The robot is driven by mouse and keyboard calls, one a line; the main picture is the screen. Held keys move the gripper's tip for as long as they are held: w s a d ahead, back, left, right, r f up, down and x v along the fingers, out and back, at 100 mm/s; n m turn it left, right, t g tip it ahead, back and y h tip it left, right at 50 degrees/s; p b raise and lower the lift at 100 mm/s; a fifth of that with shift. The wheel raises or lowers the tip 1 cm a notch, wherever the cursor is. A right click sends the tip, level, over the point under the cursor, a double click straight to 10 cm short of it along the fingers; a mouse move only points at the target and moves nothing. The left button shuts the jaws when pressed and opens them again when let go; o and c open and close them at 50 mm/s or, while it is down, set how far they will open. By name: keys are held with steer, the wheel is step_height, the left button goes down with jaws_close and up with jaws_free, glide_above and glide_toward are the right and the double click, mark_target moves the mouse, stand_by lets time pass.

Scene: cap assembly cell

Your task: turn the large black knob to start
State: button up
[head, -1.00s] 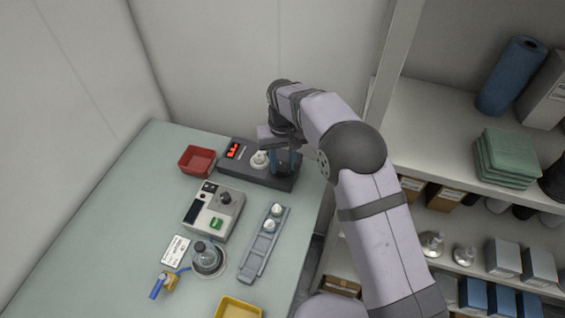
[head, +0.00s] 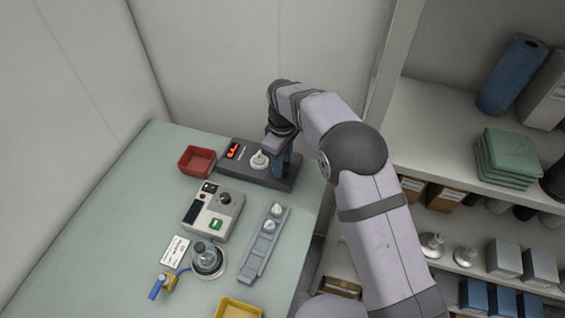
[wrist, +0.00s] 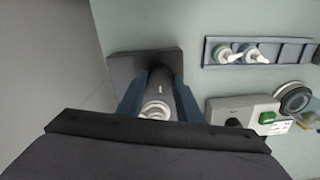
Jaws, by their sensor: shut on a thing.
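The large black knob (wrist: 160,76) shows in the wrist view as a dark round cylinder with a small white mark. It stands on a dark grey unit, whose bare top (wrist: 124,66) shows beside it. My gripper (wrist: 159,88) has its two blue fingers on either side of the knob, shut on it. In the head view my gripper (head: 283,168) points down at the right end of the dark unit (head: 234,168) and hides the knob.
A white dial-like part (head: 259,160) is on the unit, close to my fingers. A red tray (head: 197,161) stands at left. A control box (head: 207,214) with a smaller black knob and a rail (head: 256,261) with white-topped parts lie in front. Shelves are at right.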

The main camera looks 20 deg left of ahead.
steer(key=shift+w+a+r+n, duration=0.1)
steer(key=shift+n, duration=0.3)
steer(key=o, duration=1)
steer(key=shift+o, duration=0.2)
steer(key=shift+r+b, duration=1.2)
steer(key=shift+r, duration=2.45)
